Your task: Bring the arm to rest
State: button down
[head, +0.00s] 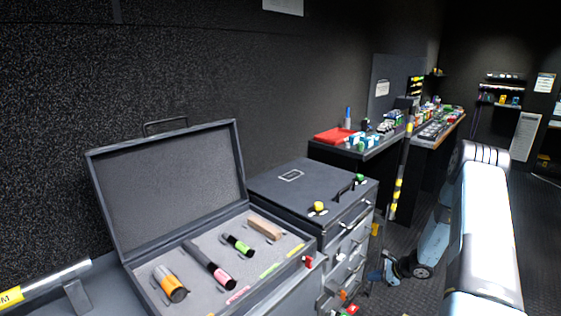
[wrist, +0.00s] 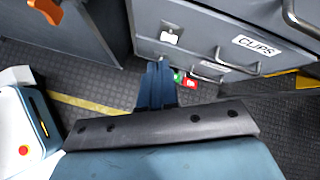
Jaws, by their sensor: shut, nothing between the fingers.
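My gripper (wrist: 157,68) shows in the wrist view as narrow blue fingers beyond a dark bar, close together with nothing seen between them. It points down over the dark floor, beside the grey drawer fronts. In the head view my arm (head: 484,235) stands at the right as a large pale link. A blue lower part of it (head: 388,268) reaches low beside the drawer cabinet, and the arm looks bent, not stretched out.
An open grey case (head: 165,195) holds several tools at the left. A drawer cabinet (head: 312,183) with knobs on top stands beside it; one drawer reads CLIPS (wrist: 252,43). A cluttered bench (head: 360,152) stands behind. Dark floor (head: 400,295) lies around my arm.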

jog(key=a+r+n+g, duration=0.1)
jog(key=a+r+n, duration=0.2)
jog(key=r, duration=0.8)
jog(key=a+r+n, duration=0.3)
jog(key=r, duration=0.8)
jog(key=s+a+r+n+g+h, duration=0.1)
jog(key=s+a+r+n, duration=0.25)
jog(key=r, duration=0.45)
jog(key=s+a+r+n+h, duration=0.1)
jog(key=s+a+r+n, duration=0.1)
jog(key=s+r, duration=0.5)
jog(key=s+a+r+n+h, duration=0.1)
jog(key=s+a+r+n, duration=0.15)
jog(key=s+r, duration=0.4)
jog(key=s+a+r+n+h, duration=0.1)
jog(key=s+a+r+n, duration=0.15)
jog(key=s+r, duration=0.4)
jog(key=s+d+r+n+t+h, duration=0.1)
jog(key=s+r+n, duration=0.1)
jog(key=s, duration=0.5)
jog(key=s+d+r+n+t+h, duration=0.1)
jog(key=s+r+n+h, duration=0.1)
jog(key=s+r, duration=0.3)
jog(key=shift+s+d+h, duration=0.3)
jog(key=shift+s+d, duration=0.05)
jog(key=shift+s, duration=1.2)
